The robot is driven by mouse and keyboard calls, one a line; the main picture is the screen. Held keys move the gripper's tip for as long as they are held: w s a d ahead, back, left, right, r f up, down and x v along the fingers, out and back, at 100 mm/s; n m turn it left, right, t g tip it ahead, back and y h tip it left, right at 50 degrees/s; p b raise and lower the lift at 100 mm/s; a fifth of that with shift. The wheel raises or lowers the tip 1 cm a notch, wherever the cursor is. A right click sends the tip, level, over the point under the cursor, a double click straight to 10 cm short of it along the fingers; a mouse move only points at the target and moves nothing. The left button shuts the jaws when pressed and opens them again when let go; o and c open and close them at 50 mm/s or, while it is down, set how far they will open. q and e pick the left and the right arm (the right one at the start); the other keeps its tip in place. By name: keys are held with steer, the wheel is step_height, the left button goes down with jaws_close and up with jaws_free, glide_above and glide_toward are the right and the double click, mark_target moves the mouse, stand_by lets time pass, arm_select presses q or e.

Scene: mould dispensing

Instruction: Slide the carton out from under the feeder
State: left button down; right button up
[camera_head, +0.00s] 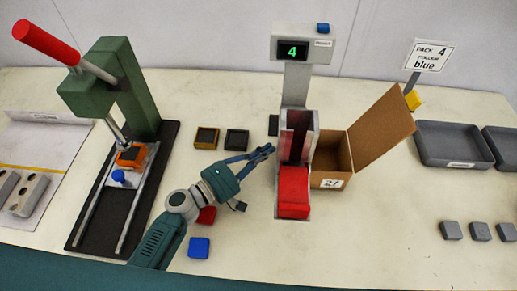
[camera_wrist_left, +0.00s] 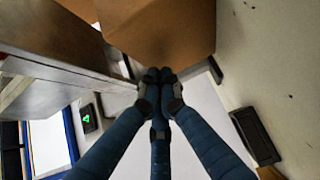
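The carton (camera_head: 328,163) is brown cardboard with a raised flap on its right and a white label on its front. It stands against the right side of the grey feeder (camera_head: 297,85), partly hidden by it. The feeder has a red chute and a display reading 4. My left gripper (camera_head: 270,151) is left of the feeder, at about chute height, with its fingers together and nothing seen between them. In the left wrist view the fingertips (camera_wrist_left: 161,76) point at the carton's brown wall (camera_wrist_left: 165,32); I cannot tell whether they touch it. My right gripper is not in view.
A green press (camera_head: 130,85) with a red lever stands at the left. Several small coloured blocks, including a blue one (camera_head: 199,248), lie around my left arm. Grey trays (camera_head: 452,160) and grey blocks are at the right. The table front between feeder and grey blocks is clear.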

arm_select(q)
steer(key=d+b, duration=0.2)
steer(key=d, duration=0.5)
steer(key=shift+d, duration=0.1)
